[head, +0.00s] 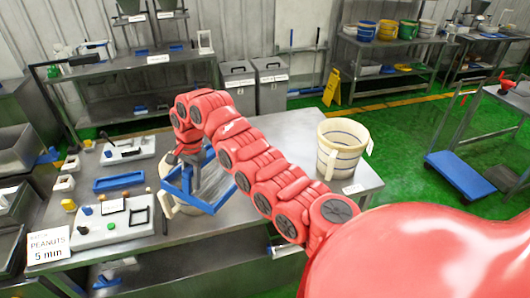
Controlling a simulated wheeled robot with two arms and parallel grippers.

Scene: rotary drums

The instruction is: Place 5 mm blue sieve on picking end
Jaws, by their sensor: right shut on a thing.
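My right gripper (191,160) reaches down over the grey metal table from the bent red arm. It is shut on the blue sieve (188,199), a blue square frame. The sieve is tilted and partly hidden by the gripper and arm. It hangs in front of a cream bucket (167,209), most of which is hidden behind it; I cannot tell whether they touch. I cannot tell which part of the scene is the picking end. My left gripper is out of view.
A cream drum-like bucket (341,147) stands on the table's right end. Grey bins (270,85) stand behind. A blue cart (458,176) is right.

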